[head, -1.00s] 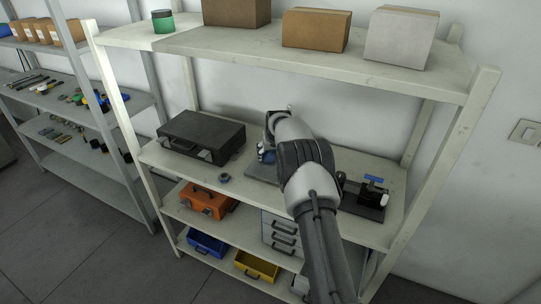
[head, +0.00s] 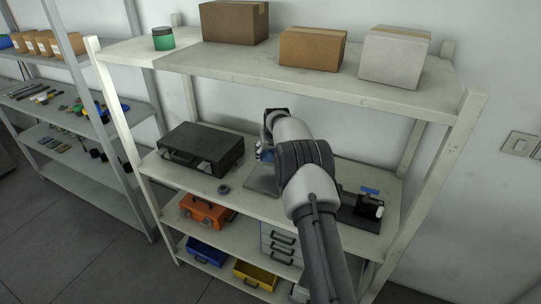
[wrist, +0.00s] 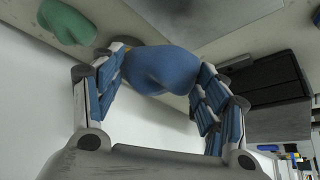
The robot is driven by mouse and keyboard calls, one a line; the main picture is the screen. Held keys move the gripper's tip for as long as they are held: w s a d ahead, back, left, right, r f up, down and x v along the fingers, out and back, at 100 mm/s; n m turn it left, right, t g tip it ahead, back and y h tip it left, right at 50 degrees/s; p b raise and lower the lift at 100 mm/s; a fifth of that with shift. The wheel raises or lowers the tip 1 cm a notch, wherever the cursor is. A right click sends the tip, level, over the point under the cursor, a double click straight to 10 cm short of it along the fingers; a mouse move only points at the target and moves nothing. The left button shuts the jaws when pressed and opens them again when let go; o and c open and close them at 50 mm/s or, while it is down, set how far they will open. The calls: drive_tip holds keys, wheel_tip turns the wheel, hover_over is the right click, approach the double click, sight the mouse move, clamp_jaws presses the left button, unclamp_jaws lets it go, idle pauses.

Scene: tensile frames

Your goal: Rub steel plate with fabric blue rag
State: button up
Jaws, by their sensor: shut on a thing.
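My gripper (wrist: 160,85) is shut on the blue fabric rag (wrist: 163,69), which is bunched between its blue-padded fingers. In the head view, my arm hides most of the gripper, and only a bit of blue shows by its end. The grey steel plate (head: 262,181) lies on the middle shelf, partly hidden behind my arm. In the wrist view, a grey flat surface (wrist: 185,18) that looks like the plate shows beyond the rag. I cannot tell whether the rag touches it.
A black toolbox (head: 200,150) stands left of the plate, with a small dark ring (head: 224,189) in front. A dark device (head: 362,208) sits to the right. A green object (wrist: 67,20) shows in the wrist view. The upper shelf (head: 240,58) hangs above with boxes.

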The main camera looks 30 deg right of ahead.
drive_tip(key=shift+r+p, duration=1)
drive_tip(key=shift+r, duration=0.5)
drive_tip(key=shift+f, duration=0.1)
